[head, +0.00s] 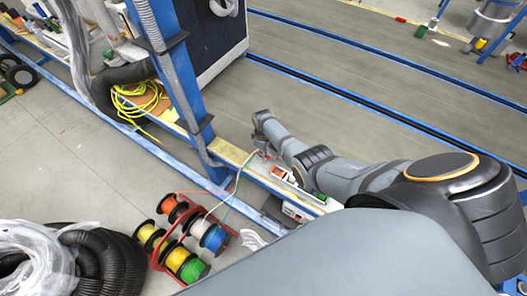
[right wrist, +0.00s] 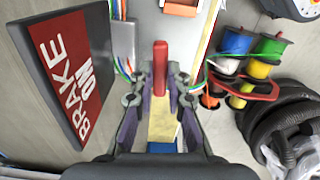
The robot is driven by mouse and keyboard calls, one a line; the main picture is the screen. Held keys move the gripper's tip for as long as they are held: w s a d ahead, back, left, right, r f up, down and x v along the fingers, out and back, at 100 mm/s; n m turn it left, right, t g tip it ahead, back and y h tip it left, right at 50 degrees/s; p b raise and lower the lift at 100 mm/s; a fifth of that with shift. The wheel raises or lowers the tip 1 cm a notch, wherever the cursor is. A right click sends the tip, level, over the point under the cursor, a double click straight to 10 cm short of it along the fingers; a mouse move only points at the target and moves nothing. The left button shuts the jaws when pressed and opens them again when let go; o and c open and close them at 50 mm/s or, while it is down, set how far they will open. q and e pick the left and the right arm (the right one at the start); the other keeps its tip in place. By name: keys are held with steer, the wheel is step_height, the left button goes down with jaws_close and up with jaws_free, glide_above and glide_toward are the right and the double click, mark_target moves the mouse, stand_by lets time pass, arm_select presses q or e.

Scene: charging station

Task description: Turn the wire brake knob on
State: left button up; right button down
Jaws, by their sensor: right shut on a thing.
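The wire brake knob (right wrist: 160,58) is a red upright piece in the middle of the right wrist view. My right gripper (right wrist: 160,88) is shut on it, one finger on each side, with the upper part of the knob showing beyond the fingertips. A red sign (right wrist: 66,68) at the left of that view reads BRAKE ON in white letters. In the head view my right arm reaches in from the right to the blue-framed bench, and its own links largely hide the gripper and knob. My left gripper is not in view.
Coloured wire spools (head: 185,238) on a red rack stand on the floor beside the bench, with wires running up to it. Black hoses (head: 105,255) lie at lower left. A blue post (head: 180,85) rises from the bench near my arm. Yellow cable (head: 135,100) lies behind it.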

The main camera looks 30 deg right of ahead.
steer(key=shift+m, duration=0.7)
steer(key=c, duration=1.3)
jaws_free()
steer(key=shift+r, duration=0.15)
step_height(320, 180, up, 12)
steer(key=shift+f, duration=0.15)
